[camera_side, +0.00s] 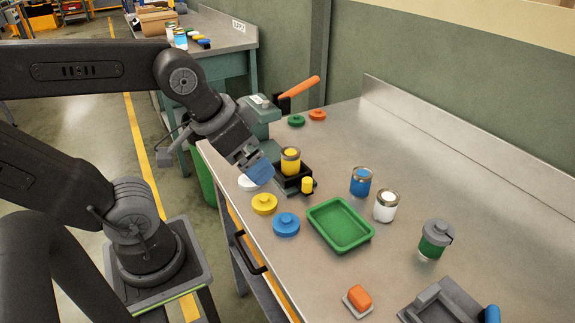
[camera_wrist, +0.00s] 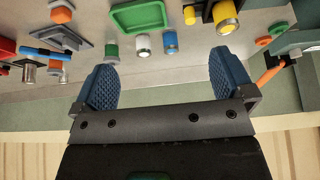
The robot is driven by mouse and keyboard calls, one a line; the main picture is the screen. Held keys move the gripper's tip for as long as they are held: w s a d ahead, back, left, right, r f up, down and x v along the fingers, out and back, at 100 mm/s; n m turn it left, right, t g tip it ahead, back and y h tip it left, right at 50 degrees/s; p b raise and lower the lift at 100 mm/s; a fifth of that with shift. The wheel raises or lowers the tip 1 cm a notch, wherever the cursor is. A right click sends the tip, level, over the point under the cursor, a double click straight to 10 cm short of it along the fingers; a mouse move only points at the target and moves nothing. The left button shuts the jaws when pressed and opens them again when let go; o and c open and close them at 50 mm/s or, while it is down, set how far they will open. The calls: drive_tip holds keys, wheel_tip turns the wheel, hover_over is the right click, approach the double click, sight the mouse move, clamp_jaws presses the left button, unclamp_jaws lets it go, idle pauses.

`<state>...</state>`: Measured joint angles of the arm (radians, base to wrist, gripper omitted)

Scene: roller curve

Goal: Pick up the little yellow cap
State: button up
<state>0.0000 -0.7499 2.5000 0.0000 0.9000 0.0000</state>
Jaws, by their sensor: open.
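A round yellow lid (camera_side: 264,203) with a small knob lies flat on the bench near its front edge, beside a blue lid (camera_side: 286,224). A small yellow cylinder (camera_side: 307,185) stands at the black base of the press, beside a yellow-filled can (camera_side: 291,161); the cylinder also shows in the wrist view (camera_wrist: 190,15). I cannot tell for certain which of the two yellow pieces is the cap. My gripper (camera_side: 259,173) hangs above the bench, left of the can and above the yellow lid. Its blue fingers (camera_wrist: 161,62) are wide apart with nothing between them.
The green press (camera_side: 262,112) with its orange lever (camera_side: 299,87) stands behind my gripper. A green tray (camera_side: 340,224), a blue can (camera_side: 361,181) and a white can (camera_side: 385,205) stand to the right. A white lid (camera_side: 248,183) is partly hidden by my gripper.

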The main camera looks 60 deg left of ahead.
idle(0.4)
drive_tip(key=c, duration=0.3)
drive_tip(key=n+g, duration=0.6)
drive_tip(key=n, duration=1.2)
hover_over(264, 198)
wheel_tip(264, 198, down, 6)
wheel_tip(264, 198, down, 8)
drive_tip(key=shift+s+d+r, duration=0.1)
drive_tip(key=shift+s+r, duration=0.05)
drive_tip(key=shift+w+f, duration=0.2)
drive_tip(key=shift+f, duration=2.7)
